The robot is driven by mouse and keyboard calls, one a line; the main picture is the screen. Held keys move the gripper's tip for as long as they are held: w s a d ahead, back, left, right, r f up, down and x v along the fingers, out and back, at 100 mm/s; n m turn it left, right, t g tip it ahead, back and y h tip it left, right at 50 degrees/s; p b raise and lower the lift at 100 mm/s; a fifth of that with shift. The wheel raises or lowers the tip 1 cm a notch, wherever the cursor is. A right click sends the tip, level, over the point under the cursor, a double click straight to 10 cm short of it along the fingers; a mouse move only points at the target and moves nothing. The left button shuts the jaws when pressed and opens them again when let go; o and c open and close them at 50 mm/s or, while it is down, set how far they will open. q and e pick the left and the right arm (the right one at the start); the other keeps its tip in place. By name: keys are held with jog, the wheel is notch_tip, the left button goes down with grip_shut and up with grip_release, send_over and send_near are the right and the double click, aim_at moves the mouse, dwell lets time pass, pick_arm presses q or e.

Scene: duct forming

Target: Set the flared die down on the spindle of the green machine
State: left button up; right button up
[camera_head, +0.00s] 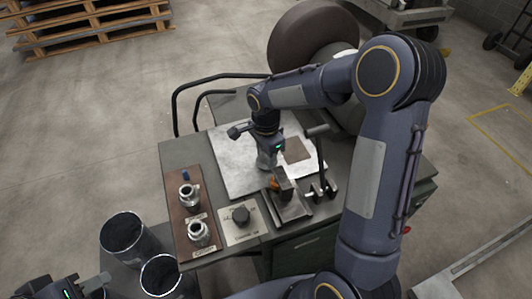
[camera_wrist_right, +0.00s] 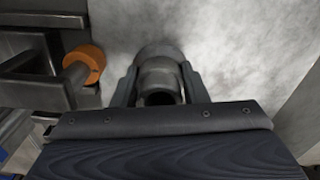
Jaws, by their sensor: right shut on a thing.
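My right gripper (camera_head: 268,160) is over the white sheet in the middle of the bench. In the right wrist view, the right gripper (camera_wrist_right: 158,88) is shut on a grey, stepped round metal die (camera_wrist_right: 160,75) with a dark bore facing the camera. Its wider end points away, toward the white sheet; I cannot tell if it touches. A small bench machine (camera_head: 290,205) with an orange part (camera_wrist_right: 84,64) stands just in front of the gripper. Its spindle is not clearly visible. My left gripper (camera_head: 95,286) is at the bottom left, away from the bench; its opening is unclear.
A brown board (camera_head: 181,221) at the bench's left holds two metal dies (camera_head: 189,196). A pale plate (camera_head: 240,233) with a dark knob is beside it. A lever (camera_head: 318,165) rises right of the bench machine. Two open cylinders (camera_head: 128,236) stand left of the bench.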

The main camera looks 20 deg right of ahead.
jog(key=shift+f+b, duration=0.25)
jog(key=shift+b, duration=0.05)
dwell(0.5)
jog(key=o, duration=1.4)
jog(key=shift+r+p, duration=0.3)
jog(key=shift+r, duration=3.65)
jog(key=s+r+n+t+y+p, duration=0.1)
jog(key=s+r+n+t, duration=0.1)
jog(key=s+n, duration=0.3)
jog(key=s+a+r+n+t+y+p, duration=0.1)
jog(key=s+r+n, duration=0.3)
jog(key=s, duration=0.6)
jog(key=s+a+r+n+t+y+p, duration=0.1)
jog(key=s+r+n+t+p, duration=0.1)
jog(key=s+n, duration=0.3)
jog(key=shift+s+r+n+t+y, duration=0.2)
jog(key=shift+s+r, duration=0.1)
jog(key=shift+s, duration=0.55)
jog(key=shift+s+r+n+t+y, duration=0.1)
jog(key=shift+s+r+n+y, duration=0.15)
jog(key=shift+s, duration=0.6)
